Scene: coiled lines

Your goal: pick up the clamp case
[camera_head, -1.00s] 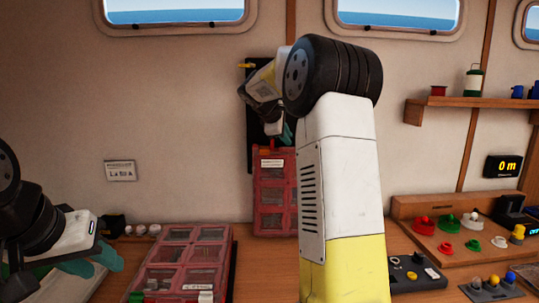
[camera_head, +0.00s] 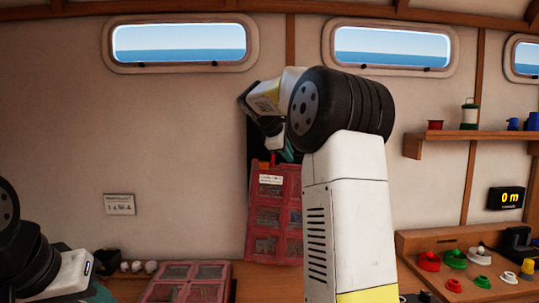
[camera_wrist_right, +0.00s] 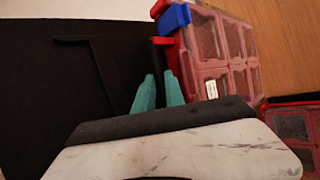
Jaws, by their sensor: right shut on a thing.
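A red clamp case (camera_head: 273,212) with clear windows and a small white label hangs upright, slightly tilted, in front of the back wall. The label is too small to read. My right gripper (camera_head: 287,154) is at its top, partly hidden by my own arm. In the right wrist view the teal fingertips (camera_wrist_right: 158,92) close on a dark handle part of the case (camera_wrist_right: 218,55), beside a blue latch. My left gripper (camera_head: 102,294) is at the lower left, mostly cut off, so its opening does not show.
A second red case (camera_head: 188,282) lies flat on the wooden bench. A black panel (camera_wrist_right: 50,110) is behind the held case. A shelf (camera_head: 470,138) and a board with coloured knobs (camera_head: 465,245) are at the right.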

